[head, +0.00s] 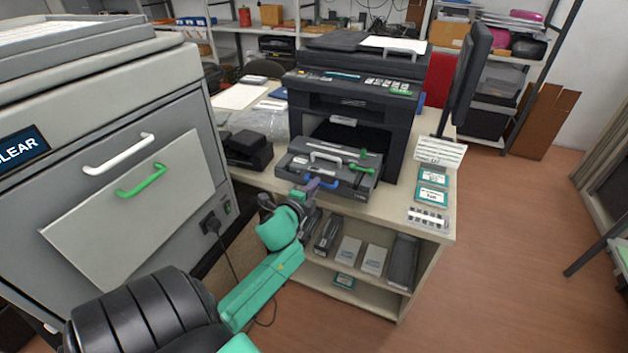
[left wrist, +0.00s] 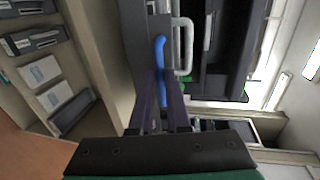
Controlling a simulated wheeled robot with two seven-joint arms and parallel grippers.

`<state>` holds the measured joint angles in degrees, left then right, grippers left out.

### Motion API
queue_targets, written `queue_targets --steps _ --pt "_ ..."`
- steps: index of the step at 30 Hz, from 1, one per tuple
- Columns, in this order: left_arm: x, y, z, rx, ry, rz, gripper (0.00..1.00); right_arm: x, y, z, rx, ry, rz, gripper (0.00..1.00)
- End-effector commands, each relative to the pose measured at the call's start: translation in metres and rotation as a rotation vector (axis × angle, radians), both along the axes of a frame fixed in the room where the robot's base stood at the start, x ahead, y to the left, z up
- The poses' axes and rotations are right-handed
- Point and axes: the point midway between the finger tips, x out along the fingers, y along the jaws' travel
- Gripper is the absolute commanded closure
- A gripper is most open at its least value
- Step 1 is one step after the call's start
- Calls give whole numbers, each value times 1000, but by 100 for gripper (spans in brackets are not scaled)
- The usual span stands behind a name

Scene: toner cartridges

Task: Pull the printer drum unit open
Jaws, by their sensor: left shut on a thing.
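The black printer (head: 350,100) stands on the table with its front opening showing. The grey drum unit (head: 353,192) sticks out of the front, below the opening, and carries a white handle (head: 325,157) on top, green parts and a blue handle (head: 331,184) at its front edge. My left gripper (head: 311,185), with purple fingers, is shut on the blue handle. In the left wrist view the blue handle (left wrist: 159,60) lies between the fingers, with the white handle (left wrist: 184,48) beside it. How far the unit reaches inside the printer is hidden. My right gripper is not in view.
A large grey cabinet (head: 185,110) stands close on the left. A dark monitor (head: 467,80) and small teal-labelled boxes (head: 432,197) are right of the printer. The shelf (head: 350,287) below holds several cartridges and boxes. The floor (head: 500,270) at right is clear.

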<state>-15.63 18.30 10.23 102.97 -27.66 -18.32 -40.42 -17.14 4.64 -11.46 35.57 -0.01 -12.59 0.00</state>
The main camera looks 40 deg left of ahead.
Motion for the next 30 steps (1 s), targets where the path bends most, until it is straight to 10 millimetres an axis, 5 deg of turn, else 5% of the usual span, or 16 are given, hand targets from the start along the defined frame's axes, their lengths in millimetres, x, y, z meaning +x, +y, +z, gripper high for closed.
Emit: queue_targets --steps 1,3,16,30 --pt "0 0 -1 0 1 1 82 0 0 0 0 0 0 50" --pt "0 0 0 0 1 1 55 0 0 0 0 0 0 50" --pt "-9 -3 1 0 2 0 55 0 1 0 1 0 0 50" --pt "-121 -42 24 -3 3 2 55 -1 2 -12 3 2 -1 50"
